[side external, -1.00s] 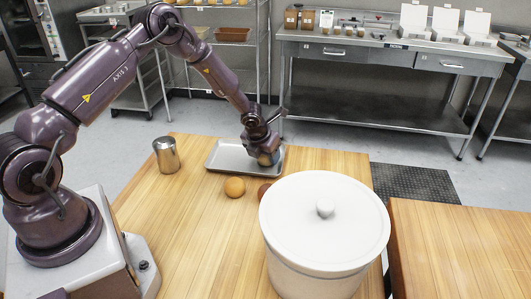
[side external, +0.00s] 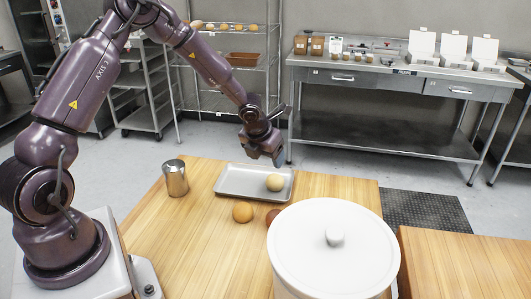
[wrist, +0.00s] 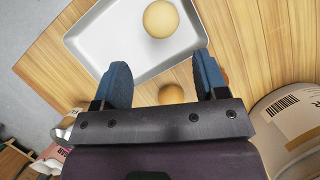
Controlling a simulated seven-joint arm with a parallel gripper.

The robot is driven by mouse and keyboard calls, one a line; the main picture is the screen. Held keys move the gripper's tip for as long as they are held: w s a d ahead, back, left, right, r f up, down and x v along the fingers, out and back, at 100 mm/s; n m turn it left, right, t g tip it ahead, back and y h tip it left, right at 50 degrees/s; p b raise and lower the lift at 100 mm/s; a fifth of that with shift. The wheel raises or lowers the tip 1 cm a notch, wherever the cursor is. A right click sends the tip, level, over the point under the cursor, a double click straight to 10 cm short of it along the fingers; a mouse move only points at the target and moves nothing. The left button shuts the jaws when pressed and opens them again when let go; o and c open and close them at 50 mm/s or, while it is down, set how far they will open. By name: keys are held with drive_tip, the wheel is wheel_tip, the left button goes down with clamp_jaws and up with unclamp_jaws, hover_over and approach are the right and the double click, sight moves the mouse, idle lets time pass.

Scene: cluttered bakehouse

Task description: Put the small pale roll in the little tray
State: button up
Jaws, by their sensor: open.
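The small pale roll (side external: 275,183) lies in the little metal tray (side external: 232,186), toward its right side. In the wrist view the pale roll (wrist: 161,19) also rests inside the tray (wrist: 95,45), ahead of my fingertips. My gripper (side external: 266,156) is above the tray and apart from the roll. In the wrist view my gripper (wrist: 163,70) is open, its two blue fingers spread with nothing between their tips.
A browner roll (side external: 242,212) lies on the wooden table in front of the tray. A reddish-brown round thing (side external: 271,216) is partly hidden by the large white lidded crock (side external: 335,255). A metal cup (side external: 175,178) stands left of the tray.

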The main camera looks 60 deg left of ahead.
drive_tip(key=s+d+r+n+y, duration=0.1)
drive_tip(key=s+d+r+n, duration=0.2)
drive_tip(key=s+r+n, duration=0.45)
drive_tip(key=s+d+r+n+y, duration=0.1)
drive_tip(key=s+d+r+n, duration=0.25)
drive_tip(key=r+n, duration=0.7)
drive_tip(key=s+d+r+n+h, duration=0.2)
drive_tip(key=s+d+r+n, duration=0.1)
drive_tip(key=s+n, duration=0.3)
drive_tip(key=s+d+r+n+t+h, duration=0.1)
drive_tip(key=s+d+r+n, duration=0.2)
drive_tip(key=s+n, duration=0.4)
drive_tip(key=shift+s+d+h, duration=0.4)
drive_tip(key=shift+s+d, duration=0.25)
drive_tip(key=shift+s, duration=0.55)
